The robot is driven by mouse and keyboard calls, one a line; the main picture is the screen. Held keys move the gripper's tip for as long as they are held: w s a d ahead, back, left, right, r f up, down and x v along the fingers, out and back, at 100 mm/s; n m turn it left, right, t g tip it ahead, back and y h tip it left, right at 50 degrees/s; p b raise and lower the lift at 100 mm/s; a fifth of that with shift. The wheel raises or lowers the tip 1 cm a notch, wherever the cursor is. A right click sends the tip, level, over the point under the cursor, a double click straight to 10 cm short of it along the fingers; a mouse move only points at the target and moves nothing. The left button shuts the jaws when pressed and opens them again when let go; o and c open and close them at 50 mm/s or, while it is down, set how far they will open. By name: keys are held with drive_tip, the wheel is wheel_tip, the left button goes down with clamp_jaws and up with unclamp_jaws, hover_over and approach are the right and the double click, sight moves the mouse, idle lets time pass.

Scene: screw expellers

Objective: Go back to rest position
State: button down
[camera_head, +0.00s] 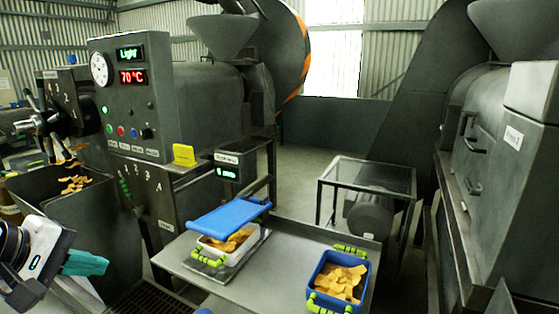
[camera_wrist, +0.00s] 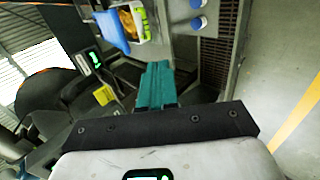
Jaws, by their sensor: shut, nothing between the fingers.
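My gripper (camera_head: 84,262) shows at the lower left of the head view, with its teal fingers pointing right. It is shut and empty. In the wrist view the teal fingers (camera_wrist: 155,86) lie together in the middle, with nothing between them. In the head view the gripper is in front of the dark hopper bin (camera_head: 95,210), left of the metal table and apart from the containers on it.
A white container (camera_head: 232,256) with a blue lid (camera_head: 228,219) resting tilted over it and a blue container (camera_head: 323,302) of orange-brown pieces stand on the metal table (camera_head: 270,275). A control panel machine (camera_head: 130,95) stands behind. Open floor (camera_head: 300,180) lies beyond the table.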

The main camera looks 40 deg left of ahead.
drive_tip(key=w+d+f+m+g, duration=0.2)
drive_tip(key=w+d+f, duration=0.35)
drive_tip(key=f, duration=0.35)
drive_tip(key=w+d+f+m+g, duration=0.1)
drive_tip(key=w+d+f+g, duration=0.1)
drive_tip(key=w+d+f, duration=0.45)
drive_tip(key=w+d+f+m+g, duration=0.1)
drive_tip(key=w+d+f+m, duration=0.1)
drive_tip(key=d+f, duration=0.45)
drive_tip(key=w+d+f+m+g, duration=0.1)
drive_tip(key=d+f+m, duration=0.2)
drive_tip(key=d, duration=0.6)
drive_tip(key=w+d+f+m+g, duration=0.1)
drive_tip(key=w+d+f+m, duration=0.1)
drive_tip(key=d+f, duration=0.45)
drive_tip(key=s+d+f+m+h, duration=0.1)
drive_tip(key=s+d+f+m, duration=0.15)
drive_tip(key=d, duration=0.85)
drive_tip(key=s+d+f+m, duration=0.1)
drive_tip(key=s+d+m, duration=0.3)
drive_tip(key=d, duration=0.7)
drive_tip(key=s+d+f+m+h, duration=0.1)
drive_tip(key=s+d+f+m, duration=0.15)
drive_tip(key=d, duration=0.85)
drive_tip(key=s+d+m, duration=0.2)
drive_tip(key=s+d, duration=0.6)
drive_tip(key=shift+r+m+g+h, duration=0.3)
drive_tip(key=shift+d, duration=0.1)
